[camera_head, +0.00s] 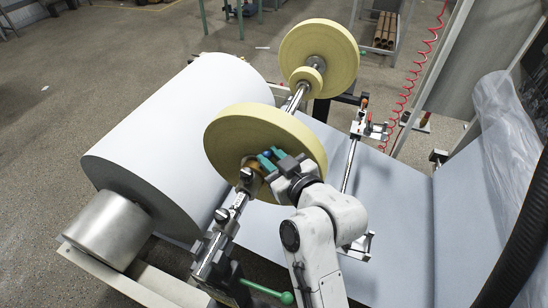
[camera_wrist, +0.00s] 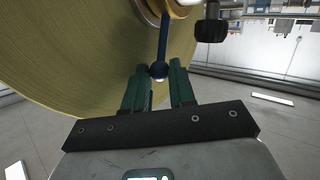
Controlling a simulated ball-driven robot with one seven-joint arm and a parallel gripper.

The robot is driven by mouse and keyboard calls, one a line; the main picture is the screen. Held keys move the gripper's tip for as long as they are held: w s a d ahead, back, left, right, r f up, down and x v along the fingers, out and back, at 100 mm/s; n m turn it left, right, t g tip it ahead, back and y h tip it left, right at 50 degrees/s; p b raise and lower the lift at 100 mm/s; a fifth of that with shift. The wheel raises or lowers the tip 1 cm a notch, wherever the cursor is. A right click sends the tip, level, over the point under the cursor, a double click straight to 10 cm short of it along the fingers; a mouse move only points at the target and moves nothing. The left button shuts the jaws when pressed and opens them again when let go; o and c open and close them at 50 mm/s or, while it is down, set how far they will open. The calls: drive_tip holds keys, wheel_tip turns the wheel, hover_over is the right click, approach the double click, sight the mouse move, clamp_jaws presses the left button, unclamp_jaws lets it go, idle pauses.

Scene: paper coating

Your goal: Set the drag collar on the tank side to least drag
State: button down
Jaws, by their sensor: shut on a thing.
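A drag collar (camera_wrist: 180,9) sits on the shaft against the near yellow disc (camera_head: 232,132); in the head view its brass-coloured part (camera_head: 254,168) is partly hidden by my gripper and disc. A dark blue lever (camera_wrist: 163,40) runs from the collar toward my gripper and ends in a ball (camera_wrist: 158,71). My gripper (camera_head: 268,160) has green fingers, shut on the lever at its ball end; in the wrist view the fingers (camera_wrist: 160,76) stand on either side of the ball. I cannot read any drag marking.
A large white paper roll (camera_head: 185,135) lies left of the disc. A second yellow disc (camera_head: 318,55) is farther along the shaft. A black knob (camera_wrist: 211,25) stands near the collar. A green-handled lever (camera_head: 265,291) is below my arm. Pale paper web (camera_head: 395,215) spreads right.

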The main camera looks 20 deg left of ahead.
drive_tip(key=c, duration=1.2)
unclamp_jaws()
drive_tip(key=b+v, duration=0.2)
drive_tip(key=v, duration=0.8)
drive_tip(key=shift+s+d, duration=0.25)
drive_tip(key=shift+s, duration=0.05)
